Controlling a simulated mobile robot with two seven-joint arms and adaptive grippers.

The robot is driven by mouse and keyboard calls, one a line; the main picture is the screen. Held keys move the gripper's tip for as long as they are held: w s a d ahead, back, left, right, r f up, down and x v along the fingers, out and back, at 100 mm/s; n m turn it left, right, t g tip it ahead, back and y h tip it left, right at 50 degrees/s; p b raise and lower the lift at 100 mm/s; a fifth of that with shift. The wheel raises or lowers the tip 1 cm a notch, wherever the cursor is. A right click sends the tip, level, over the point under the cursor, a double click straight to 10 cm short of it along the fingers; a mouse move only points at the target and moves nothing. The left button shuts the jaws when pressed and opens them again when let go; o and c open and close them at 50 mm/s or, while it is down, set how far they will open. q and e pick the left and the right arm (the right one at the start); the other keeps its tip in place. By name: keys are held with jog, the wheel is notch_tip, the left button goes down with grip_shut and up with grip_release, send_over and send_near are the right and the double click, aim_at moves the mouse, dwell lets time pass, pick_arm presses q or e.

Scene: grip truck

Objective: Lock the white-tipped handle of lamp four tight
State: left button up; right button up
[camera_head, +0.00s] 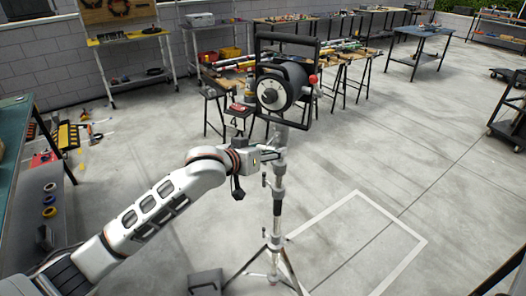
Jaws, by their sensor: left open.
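A black lamp head (287,84) in a square yoke stands near the middle of the view, on a silver tripod stand (278,200). I cannot read a number on it. A red knob (313,79) shows at the right side of the yoke. Small handles stick out from the stand's column below the lamp; they are too small to tell which is white-tipped. My left gripper (272,153) is open beside the upper column, just under the lamp head. Its fingertips are small and partly merge with the column, so contact cannot be told. My right gripper is not in view.
The tripod's spread legs stand on the concrete floor, near a white painted outline (405,262). Workbenches with tools line the back. A teal-topped bench (14,140) is at the left, a blue table (424,58) at the far right. Floor right of the stand is clear.

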pick_arm(q)
jog(key=v, duration=1.2)
jog(key=shift+f, duration=0.1)
